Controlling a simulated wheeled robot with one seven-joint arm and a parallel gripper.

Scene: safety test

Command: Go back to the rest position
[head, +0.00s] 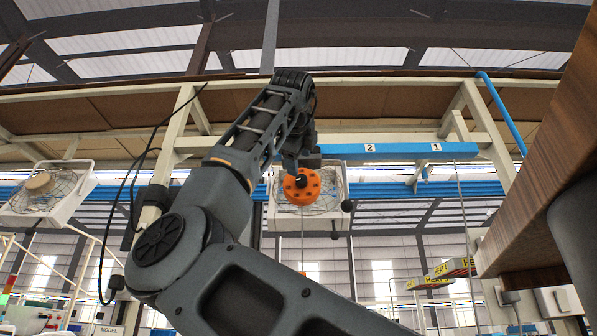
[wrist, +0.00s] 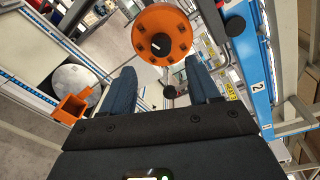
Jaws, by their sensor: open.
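My arm is raised and bent across the head view. My gripper (head: 299,163) is at its end, small and partly hidden by the wrist. In the wrist view the two dark blue fingers of my gripper (wrist: 160,66) stand wide apart with nothing between them. An orange round disc (head: 300,186) with dark holes and a black centre knob shows just below the gripper in the head view. In the wrist view the orange disc (wrist: 160,28) lies beyond the fingertips. Black balls (head: 347,205) show near it. Whether the disc touches the gripper is hard to tell.
A wooden panel or tabletop (head: 535,150) stands close at the right of the head view. A blue beam (head: 400,151) marked 2 and 1 and a white-framed fan (head: 280,222) are behind. An orange open box (wrist: 72,106) shows at the left in the wrist view.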

